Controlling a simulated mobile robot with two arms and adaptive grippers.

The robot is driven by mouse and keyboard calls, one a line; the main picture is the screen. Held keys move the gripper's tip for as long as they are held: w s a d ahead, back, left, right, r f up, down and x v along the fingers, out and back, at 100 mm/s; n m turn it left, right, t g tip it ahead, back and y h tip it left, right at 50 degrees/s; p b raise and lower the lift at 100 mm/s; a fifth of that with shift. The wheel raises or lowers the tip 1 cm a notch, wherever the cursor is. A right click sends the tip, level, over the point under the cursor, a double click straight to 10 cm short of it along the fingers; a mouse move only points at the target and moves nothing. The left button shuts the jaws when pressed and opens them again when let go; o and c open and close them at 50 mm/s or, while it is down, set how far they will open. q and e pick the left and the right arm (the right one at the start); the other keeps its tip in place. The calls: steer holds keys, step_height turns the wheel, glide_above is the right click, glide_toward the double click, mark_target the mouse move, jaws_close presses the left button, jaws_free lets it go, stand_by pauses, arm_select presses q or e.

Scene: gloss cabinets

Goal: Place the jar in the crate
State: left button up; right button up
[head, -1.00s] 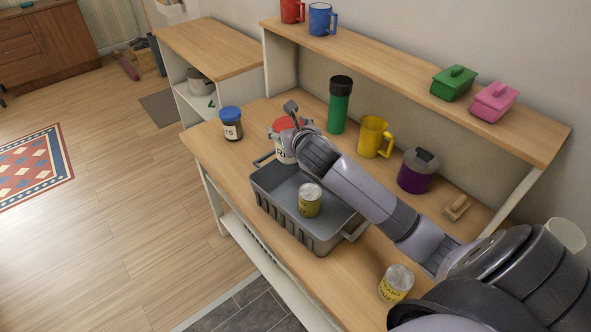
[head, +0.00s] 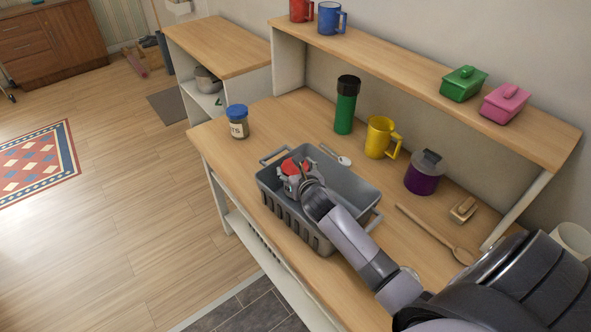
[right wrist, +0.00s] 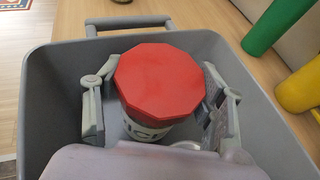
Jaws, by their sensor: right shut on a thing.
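The jar with a red lid (head: 293,166) is between the fingers of my right gripper (head: 298,180), at the left end of the grey crate (head: 292,215). In the right wrist view, the red lid (right wrist: 160,80) is upright inside the outline of the crate walls (right wrist: 52,95), with a gripper finger on each side. The jar's base is hidden, so I cannot tell whether it touches the crate floor. My left gripper is not in view.
A blue-lidded jar (head: 237,121) stands left of the crate. A spoon (head: 337,155), green flask (head: 346,105), yellow mug (head: 380,138) and purple pot (head: 424,172) are behind it. A wooden spoon (head: 435,233) and brush (head: 463,210) lie to the right.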

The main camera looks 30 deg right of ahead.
steer(key=shift+r, duration=0.1)
steer(key=o, duration=1.9)
steer(key=v, duration=1.2)
steer(key=shift+s, duration=0.1)
